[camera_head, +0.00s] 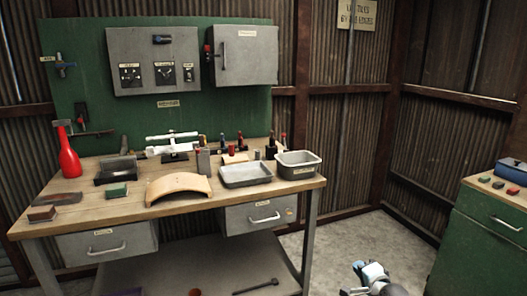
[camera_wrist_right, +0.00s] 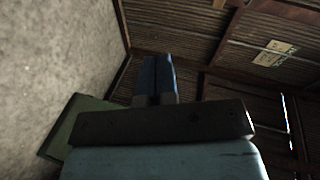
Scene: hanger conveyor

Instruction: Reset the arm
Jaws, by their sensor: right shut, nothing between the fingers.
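My right gripper (camera_head: 360,267) shows at the bottom of the head view, right of the workbench and over the concrete floor, apart from the bench and the green cabinet. In the right wrist view its two dark blue fingers (camera_wrist_right: 155,75) are together with nothing between them, against the corrugated wall and roof beams. The rest of my right arm is mostly cut off by the lower frame edge. I do not make out my left gripper in either view.
The wooden workbench (camera_head: 120,217) holds a red bottle (camera_head: 68,158), a curved tan piece (camera_head: 180,186), a flat metal tray (camera_head: 245,184) and a deeper metal bin (camera_head: 298,174). A green cabinet (camera_head: 475,250) stands at the right. Bare floor (camera_head: 350,235) lies between them.

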